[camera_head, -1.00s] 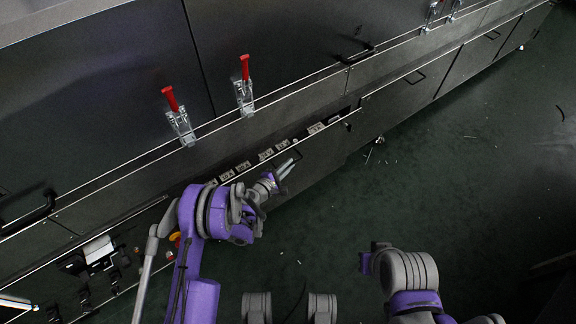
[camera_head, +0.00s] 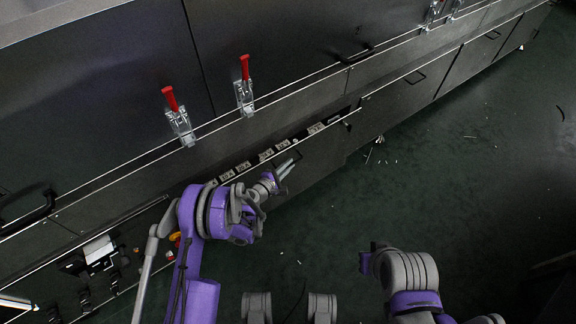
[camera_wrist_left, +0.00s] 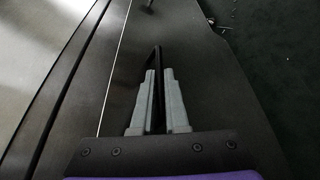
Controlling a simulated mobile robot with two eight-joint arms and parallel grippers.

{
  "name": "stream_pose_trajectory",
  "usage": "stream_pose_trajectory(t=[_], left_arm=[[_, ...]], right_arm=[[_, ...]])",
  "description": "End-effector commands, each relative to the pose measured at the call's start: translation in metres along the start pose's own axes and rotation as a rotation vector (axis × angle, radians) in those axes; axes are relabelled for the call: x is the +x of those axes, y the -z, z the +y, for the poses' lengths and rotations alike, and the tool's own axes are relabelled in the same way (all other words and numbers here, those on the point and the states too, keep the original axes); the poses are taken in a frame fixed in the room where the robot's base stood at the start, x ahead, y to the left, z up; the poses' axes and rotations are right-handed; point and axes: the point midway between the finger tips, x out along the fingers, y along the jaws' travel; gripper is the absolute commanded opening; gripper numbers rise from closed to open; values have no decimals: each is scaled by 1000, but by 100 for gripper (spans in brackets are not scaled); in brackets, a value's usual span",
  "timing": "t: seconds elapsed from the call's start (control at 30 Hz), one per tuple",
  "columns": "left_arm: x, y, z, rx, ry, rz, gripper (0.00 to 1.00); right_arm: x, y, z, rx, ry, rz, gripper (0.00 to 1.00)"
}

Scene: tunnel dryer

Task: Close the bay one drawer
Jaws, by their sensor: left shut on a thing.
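The bay one drawer (camera_head: 326,153) is a dark panel low on the machine's front, standing part-way out. Its open top shows a narrow gap with several pale parts inside. My left gripper (camera_head: 284,171) is at the drawer's front, at its handle. In the left wrist view the two grey fingers (camera_wrist_left: 158,97) are shut on the thin black handle bar (camera_wrist_left: 157,58), which runs between them. The drawer front also shows in the left wrist view (camera_wrist_left: 203,75). My right arm is at the lower right of the head view, and its fingers do not show.
Two red-handled clamps (camera_head: 174,112) (camera_head: 244,84) stand on the ledge above the drawer. More closed dark panels (camera_head: 405,93) continue to the right. An open compartment with small fittings (camera_head: 98,253) is at lower left. The green floor (camera_head: 460,190) is mostly clear, with small scraps.

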Motion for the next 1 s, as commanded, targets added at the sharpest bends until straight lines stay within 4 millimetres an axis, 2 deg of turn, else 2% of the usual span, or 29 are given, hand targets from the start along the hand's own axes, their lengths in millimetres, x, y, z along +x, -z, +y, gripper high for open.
stream_pose_trajectory(t=[0.3,0.6,0.9,0.93,1.0], left_arm=[[0,1,0,0,0,1,0],[14,34,23,-1,-2,3,0],[14,37,28,-1,-4,7,0],[14,37,28,-1,-4,7,14],[14,37,28,-1,-4,7,26]], right_arm=[[0,0,0,0,0,0,0],[11,-3,0,0,0,-4,0],[11,-3,0,0,0,-4,0],[11,-3,0,0,0,-4,0],[11,-3,0,0,0,-4,0]])
